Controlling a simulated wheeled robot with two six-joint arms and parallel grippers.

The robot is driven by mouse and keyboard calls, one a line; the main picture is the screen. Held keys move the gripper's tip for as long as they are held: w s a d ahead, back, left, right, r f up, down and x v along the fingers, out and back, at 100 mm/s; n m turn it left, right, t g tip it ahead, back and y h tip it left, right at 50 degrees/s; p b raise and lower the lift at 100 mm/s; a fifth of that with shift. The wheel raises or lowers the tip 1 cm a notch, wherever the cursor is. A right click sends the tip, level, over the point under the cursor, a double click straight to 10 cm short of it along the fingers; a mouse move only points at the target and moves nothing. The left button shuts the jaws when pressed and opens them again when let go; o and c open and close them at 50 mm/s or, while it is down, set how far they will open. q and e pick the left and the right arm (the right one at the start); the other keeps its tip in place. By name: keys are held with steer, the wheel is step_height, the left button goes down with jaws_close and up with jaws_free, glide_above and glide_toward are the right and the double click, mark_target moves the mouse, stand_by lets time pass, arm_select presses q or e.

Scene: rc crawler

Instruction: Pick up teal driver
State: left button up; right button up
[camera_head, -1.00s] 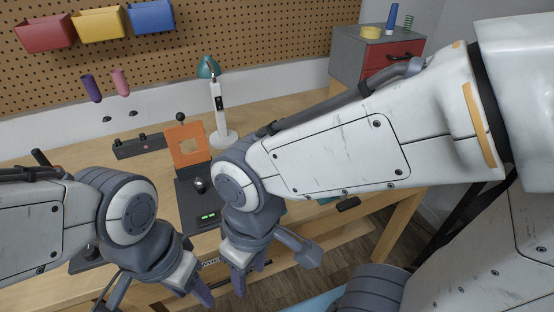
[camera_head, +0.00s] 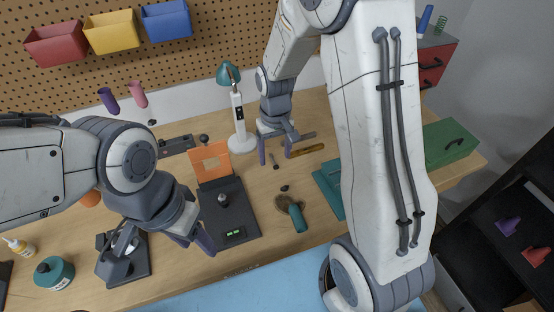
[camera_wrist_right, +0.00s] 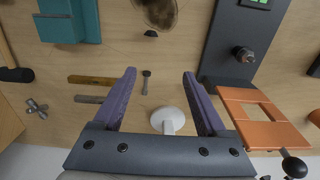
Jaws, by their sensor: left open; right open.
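A short teal handle (camera_head: 298,218), which looks like the teal driver, lies on the table at the edge of a brown patch (camera_head: 284,203) in the head view. The handle does not show in the right wrist view, though the brown patch (camera_wrist_right: 158,12) does. My right gripper (camera_head: 276,150) is open and empty, farther back over the table than the handle; its fingers also show in the right wrist view (camera_wrist_right: 158,85). My left gripper (camera_head: 194,239) is open and empty, left of the handle, near the front edge of the dark stand.
A dark stand (camera_head: 243,208) with an orange frame (camera_head: 210,160) is left of the handle. A teal tray (camera_head: 328,190) is right of it, partly behind my right arm. A white lamp (camera_head: 240,140) stands at the back. Brown-handled tools (camera_wrist_right: 92,80) lie near my right gripper.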

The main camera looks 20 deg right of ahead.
mark_target(280, 174)
steer(key=shift+m, duration=0.3)
steer(key=f, duration=0.1)
steer(key=d+f+p, duration=0.1)
steer(key=f, duration=0.1)
steer(key=w+d+f, duration=0.1)
steer(key=f, duration=0.1)
steer(key=shift+w+d, duration=0.1)
steer(key=shift+d, duration=0.15)
steer(key=shift+f+p, duration=0.3)
steer(key=shift+f, duration=0.35)
steer(key=f+p, duration=0.1)
steer(key=f, duration=0.1)
steer(key=f+p, duration=0.1)
steer(key=f, duration=0.1)
steer(key=shift+w+a+f, duration=0.1)
steer(key=shift+a+f, duration=0.1)
steer(key=shift+f, duration=0.35)
arm_select(q)
step_height(280, 174, up, 5)
steer(key=shift+f, duration=0.15)
arm_select(e)
steer(key=shift+c, duration=0.2)
jaws_close()
